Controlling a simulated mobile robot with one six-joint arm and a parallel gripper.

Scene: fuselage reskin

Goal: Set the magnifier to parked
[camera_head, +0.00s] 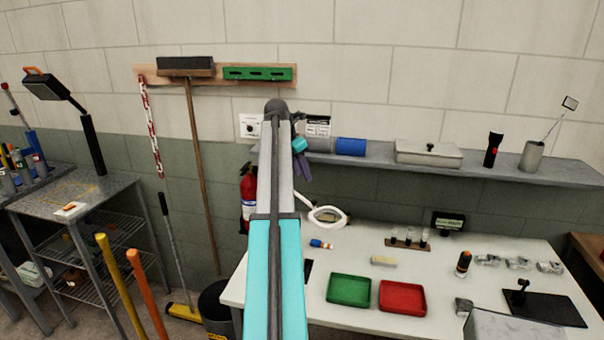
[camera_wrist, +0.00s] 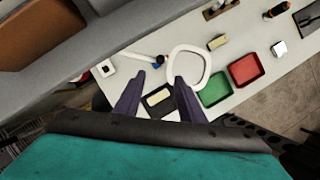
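The magnifier is a white ring (camera_head: 324,208) on a pale arm at the left of the white bench; it also shows in the wrist view (camera_wrist: 187,48). In the head view its arm runs up and left from the ring, partly hidden behind my arm. My gripper (camera_head: 303,168) is above and left of the ring. In the wrist view my gripper (camera_wrist: 159,76) is open, with two dark purple fingers apart and nothing seen between them. The ring lies just beyond the right fingertip; I cannot tell whether they touch.
A fire extinguisher (camera_head: 248,195) is left of my arm.

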